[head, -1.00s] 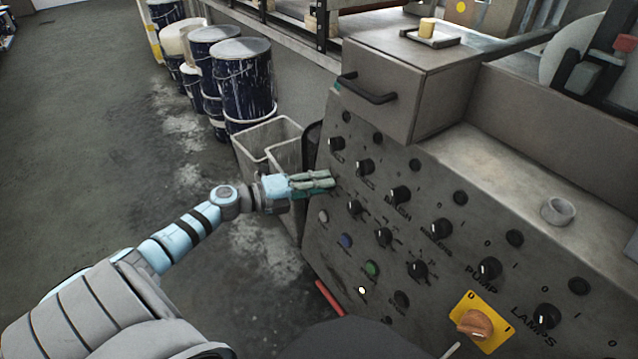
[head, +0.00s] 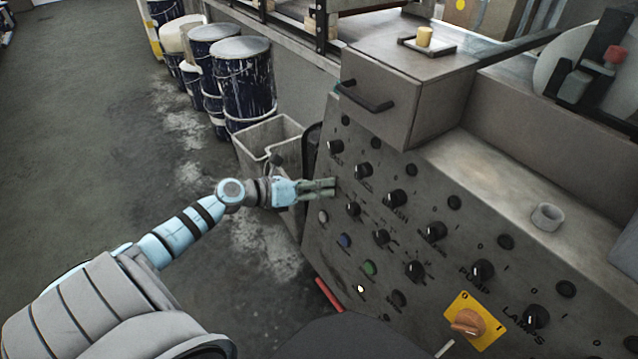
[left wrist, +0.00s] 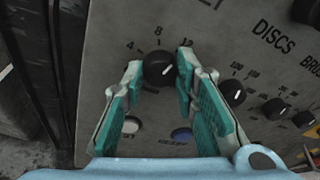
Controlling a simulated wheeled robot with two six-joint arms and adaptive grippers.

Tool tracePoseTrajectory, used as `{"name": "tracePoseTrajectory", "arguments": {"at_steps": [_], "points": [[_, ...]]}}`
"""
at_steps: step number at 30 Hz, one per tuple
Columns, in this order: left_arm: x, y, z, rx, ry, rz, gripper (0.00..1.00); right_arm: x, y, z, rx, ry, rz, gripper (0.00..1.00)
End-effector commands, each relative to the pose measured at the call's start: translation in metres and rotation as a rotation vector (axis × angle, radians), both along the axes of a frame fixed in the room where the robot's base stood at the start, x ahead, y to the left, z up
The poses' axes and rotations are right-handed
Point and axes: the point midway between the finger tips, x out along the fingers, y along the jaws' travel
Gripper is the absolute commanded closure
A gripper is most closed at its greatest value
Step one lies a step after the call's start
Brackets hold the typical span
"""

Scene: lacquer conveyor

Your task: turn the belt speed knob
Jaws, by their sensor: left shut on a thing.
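A round black knob (left wrist: 158,68) with a white pointer line sits on the grey panel in the left wrist view. The numbers 4, 8 and 12 are printed around it, and its pointer line lies right of centre. My left gripper (left wrist: 158,75) has its teal fingers on both sides of this knob and is shut on it. In the head view, the left gripper (head: 333,188) reaches the panel's left edge from the left, and its fingers hide the knob. My right gripper is not in view.
The sloping control panel (head: 330,245) carries several other black knobs, including a neighbouring one (head: 353,209), coloured buttons and an orange switch (head: 466,322). A handled box (head: 400,95) stands above. A grey bin (head: 262,140) and paint drums (head: 245,85) stand behind the arm.

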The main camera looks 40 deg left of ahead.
Motion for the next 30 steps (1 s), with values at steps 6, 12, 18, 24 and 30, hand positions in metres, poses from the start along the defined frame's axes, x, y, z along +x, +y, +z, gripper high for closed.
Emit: {"name": "tracePoseTrajectory", "arguments": {"at_steps": [6, 12, 18, 24, 30], "points": [[0.000, -0.001, 0.001, 0.112, -0.034, -0.021, 1.00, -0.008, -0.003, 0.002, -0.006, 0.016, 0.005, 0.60], [0.000, 0.000, 0.001, 0.169, -0.051, -0.031, 1.00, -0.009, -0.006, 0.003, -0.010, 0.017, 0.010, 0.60], [0.000, 0.000, 0.001, 0.186, -0.056, -0.034, 1.00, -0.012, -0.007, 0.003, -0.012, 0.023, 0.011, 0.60], [0.000, 0.000, 0.000, 0.186, -0.056, -0.034, 1.00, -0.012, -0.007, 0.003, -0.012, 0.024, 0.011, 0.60], [0.000, 0.000, 0.000, 0.185, -0.056, -0.034, 0.57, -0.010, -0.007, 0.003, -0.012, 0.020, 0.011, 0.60]]}}
